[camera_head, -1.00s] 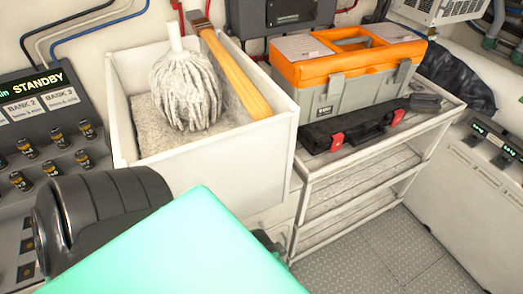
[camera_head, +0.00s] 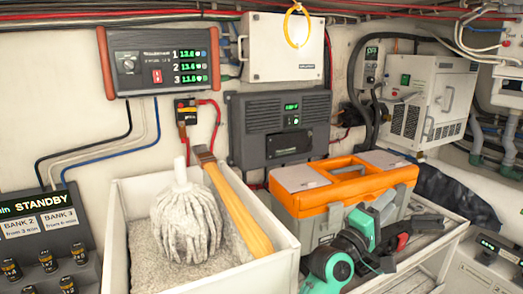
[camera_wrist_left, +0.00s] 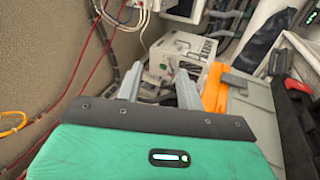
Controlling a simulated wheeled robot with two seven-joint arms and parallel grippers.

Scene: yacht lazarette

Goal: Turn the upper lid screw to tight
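I cannot make out the upper lid screw in either view. A white box with a flat front (camera_head: 283,62) hangs on the back wall in the head view, with a yellow ring (camera_head: 297,25) at its top edge. A white vented unit with a handle (camera_head: 430,100) is farther right; it also shows ahead of the fingers in the left wrist view (camera_wrist_left: 180,58). My left gripper (camera_head: 383,205) is in front of the orange toolbox. In the left wrist view its two grey fingers (camera_wrist_left: 158,85) stand apart with nothing visible between them. My right gripper is out of view.
The orange and grey toolbox (camera_head: 405,185) stands on a shelf beside my left arm. A white bin (camera_head: 205,280) with a mop (camera_head: 187,222) and wooden handle (camera_head: 235,205) is left of it. Cables run along the wall. Open air lies above the toolbox.

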